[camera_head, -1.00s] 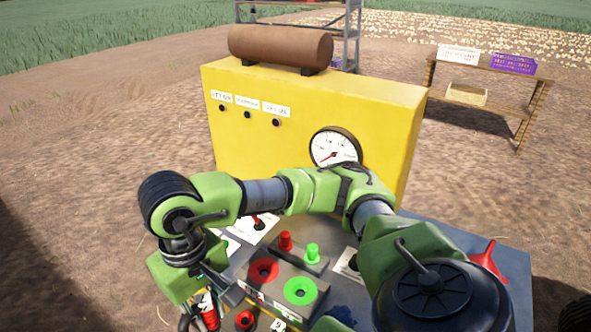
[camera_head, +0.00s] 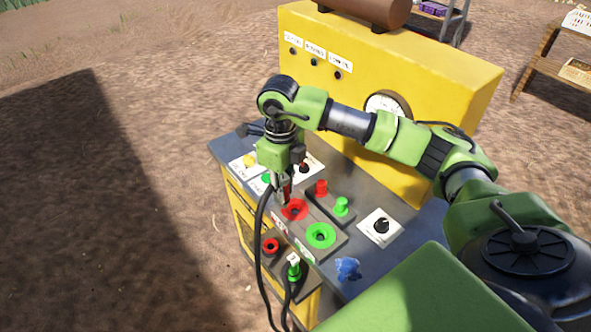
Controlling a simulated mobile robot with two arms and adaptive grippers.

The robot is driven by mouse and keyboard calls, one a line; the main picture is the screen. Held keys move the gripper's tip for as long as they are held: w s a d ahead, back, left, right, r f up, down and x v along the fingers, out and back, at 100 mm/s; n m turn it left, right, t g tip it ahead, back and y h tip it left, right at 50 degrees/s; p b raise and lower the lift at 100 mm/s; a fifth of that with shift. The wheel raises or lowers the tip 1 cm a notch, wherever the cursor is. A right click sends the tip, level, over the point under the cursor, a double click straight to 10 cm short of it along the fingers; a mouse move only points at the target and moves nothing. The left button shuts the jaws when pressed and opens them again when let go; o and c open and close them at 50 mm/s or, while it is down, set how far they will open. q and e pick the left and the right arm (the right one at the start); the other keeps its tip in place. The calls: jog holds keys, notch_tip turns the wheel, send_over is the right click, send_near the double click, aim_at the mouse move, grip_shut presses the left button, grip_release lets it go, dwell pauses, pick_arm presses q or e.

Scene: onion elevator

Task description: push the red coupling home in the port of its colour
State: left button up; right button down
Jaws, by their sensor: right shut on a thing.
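My right gripper (camera_head: 284,195) points down and is shut on the red coupling (camera_head: 287,186), of which only a narrow red part shows between the fingers. The red port (camera_head: 295,210), a red ring with a dark centre, lies on the sloped grey block just below and right of the fingertips. The coupling is over or at the left rim of this port; I cannot tell whether it touches. A black hose (camera_head: 259,245) hangs down left of the gripper. My left gripper is not in view.
Beside the red port is a green port (camera_head: 320,235). Behind stand a red knob (camera_head: 321,187) and a green knob (camera_head: 341,205). A front red socket (camera_head: 270,245) and a green coupling (camera_head: 294,269) sit lower. A blue rag (camera_head: 347,268) lies on the grey top.

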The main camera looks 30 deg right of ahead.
pick_arm(q)
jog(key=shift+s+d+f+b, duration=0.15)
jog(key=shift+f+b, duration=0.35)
jog(key=shift+b, duration=0.1)
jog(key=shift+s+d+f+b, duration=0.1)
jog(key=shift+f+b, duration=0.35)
jog(key=shift+b, duration=0.15)
pick_arm(e)
jog(key=shift+w+d+f+m, duration=0.4)
jog(key=shift+d+f+m, duration=0.65)
jog(key=shift+m, duration=0.7)
jog(key=shift+w+d+f+m, duration=0.45)
jog(key=shift+d+f+m, duration=0.15)
jog(key=shift+f+m, duration=0.95)
jog(key=shift+w+d+f+m, duration=0.4)
jog(key=shift+d+f+m, duration=0.55)
jog(key=shift+m, duration=0.95)
jog(key=shift+a, duration=0.1)
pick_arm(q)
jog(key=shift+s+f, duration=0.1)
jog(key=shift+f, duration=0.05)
pick_arm(e)
jog(key=shift+f, duration=0.15)
pick_arm(q)
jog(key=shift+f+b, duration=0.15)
jog(key=shift+b, duration=0.15)
pick_arm(e)
jog(key=shift+f, duration=0.15)
